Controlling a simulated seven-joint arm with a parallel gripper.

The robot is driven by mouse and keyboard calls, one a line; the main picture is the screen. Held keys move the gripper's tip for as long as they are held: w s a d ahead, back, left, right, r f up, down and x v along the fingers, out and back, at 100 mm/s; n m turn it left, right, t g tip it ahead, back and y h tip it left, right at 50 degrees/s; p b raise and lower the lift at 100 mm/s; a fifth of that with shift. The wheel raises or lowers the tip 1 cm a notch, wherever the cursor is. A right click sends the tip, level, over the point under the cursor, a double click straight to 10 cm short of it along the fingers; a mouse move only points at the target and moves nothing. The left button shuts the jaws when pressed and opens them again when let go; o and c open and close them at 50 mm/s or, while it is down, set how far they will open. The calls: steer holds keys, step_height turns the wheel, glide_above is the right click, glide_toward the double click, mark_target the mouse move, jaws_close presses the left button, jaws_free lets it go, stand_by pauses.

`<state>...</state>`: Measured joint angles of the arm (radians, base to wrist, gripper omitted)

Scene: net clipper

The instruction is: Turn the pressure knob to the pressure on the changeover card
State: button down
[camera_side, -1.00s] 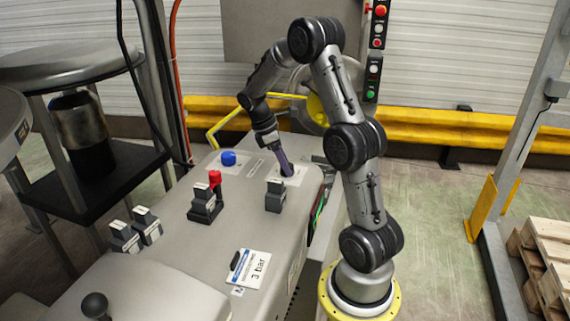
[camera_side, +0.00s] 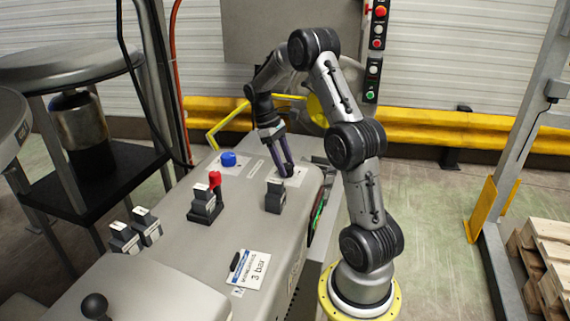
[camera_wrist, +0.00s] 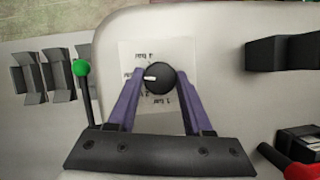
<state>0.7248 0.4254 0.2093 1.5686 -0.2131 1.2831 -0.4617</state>
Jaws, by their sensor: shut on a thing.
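The pressure knob (camera_wrist: 161,77) is black and round with a white pointer mark, which points left in the wrist view. It sits on a white scale plate (camera_wrist: 128,55) with printed pressure labels too small to read surely. My gripper (camera_wrist: 158,88) has its two purple fingers on either side of the knob, shut on it. The changeover card (camera_side: 252,268) lies on the machine top and reads "3 bar".
A red-handled lever (camera_side: 214,179) and a dark block (camera_side: 275,196) stand nearer the camera. A green-tipped lever (camera_wrist: 82,70) is close left of my fingers in the wrist view.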

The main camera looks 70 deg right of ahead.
steer(key=shift+r, duration=0.1)
stand_by(0.3)
steer(key=shift+c, duration=1.6)
jaws_free()
steer(key=a+v, duration=0.1)
steer(key=v, duration=1.2)
steer(key=shift+d+r, duration=0.4)
steer(key=shift+d, duration=0.1)
steer(key=shift+w, duration=0.1)
